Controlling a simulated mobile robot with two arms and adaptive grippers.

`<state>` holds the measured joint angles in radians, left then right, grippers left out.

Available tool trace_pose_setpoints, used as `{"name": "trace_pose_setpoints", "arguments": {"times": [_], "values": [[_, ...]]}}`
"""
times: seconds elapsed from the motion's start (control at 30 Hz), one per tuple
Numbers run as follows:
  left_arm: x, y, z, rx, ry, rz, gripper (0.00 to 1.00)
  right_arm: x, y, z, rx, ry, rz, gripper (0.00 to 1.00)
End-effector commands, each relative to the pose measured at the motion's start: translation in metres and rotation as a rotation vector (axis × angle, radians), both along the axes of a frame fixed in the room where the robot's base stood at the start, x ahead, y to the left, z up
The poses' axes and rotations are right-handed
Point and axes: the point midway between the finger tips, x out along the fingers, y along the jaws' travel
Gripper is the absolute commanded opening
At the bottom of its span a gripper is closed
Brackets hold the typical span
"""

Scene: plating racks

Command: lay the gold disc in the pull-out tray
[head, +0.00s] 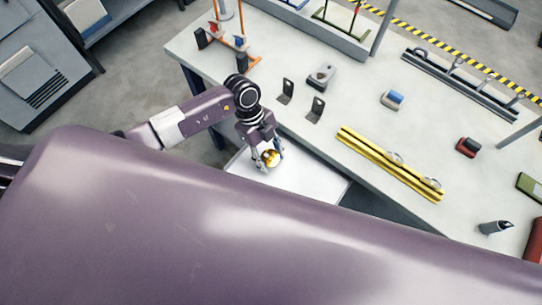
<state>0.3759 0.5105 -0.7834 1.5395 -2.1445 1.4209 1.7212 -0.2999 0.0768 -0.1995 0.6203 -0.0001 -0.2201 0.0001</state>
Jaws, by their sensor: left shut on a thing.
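The gold disc (270,158) is held between the fingers of my left gripper (267,161), which is shut on it. The pull-out tray (308,180) is a white flat surface sticking out from under the front of the workbench. The gripper and disc are over the tray's back left part. I cannot tell whether the disc touches the tray. My large purple body part hides the tray's near side. My right gripper does not show.
The pale workbench (330,139) stands behind the tray. On it are two dark brackets (287,90), a grey block (321,76), a yellow rail (390,165), a blue and white block (392,99) and a red and black block (467,147). An orange rack (240,62) stands at the back left.

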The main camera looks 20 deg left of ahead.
Motion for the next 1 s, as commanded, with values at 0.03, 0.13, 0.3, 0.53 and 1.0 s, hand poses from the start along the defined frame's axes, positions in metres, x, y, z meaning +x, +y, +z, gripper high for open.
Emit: {"name": "trace_pose_setpoints", "arguments": {"times": [0.03, 0.13, 0.3, 0.53, 1.0], "values": [[0.0, 0.0, 0.001, 0.0, -0.001, 0.0, 0.17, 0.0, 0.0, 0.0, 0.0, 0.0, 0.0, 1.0], [0.0, 0.0, 0.001, 0.0, -0.001, 0.0, 0.17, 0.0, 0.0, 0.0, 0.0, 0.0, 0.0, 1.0], [0.0, 0.0, 0.001, 0.0, 0.0, 0.0, 0.58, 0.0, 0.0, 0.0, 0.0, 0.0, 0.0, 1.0], [0.0, 0.0, 0.001, 0.0, 0.0, 0.0, 0.62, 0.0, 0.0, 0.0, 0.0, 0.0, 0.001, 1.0], [0.011, 0.021, 0.057, 0.002, -0.005, 0.001, 0.62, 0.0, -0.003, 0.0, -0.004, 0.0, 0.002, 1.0]]}}
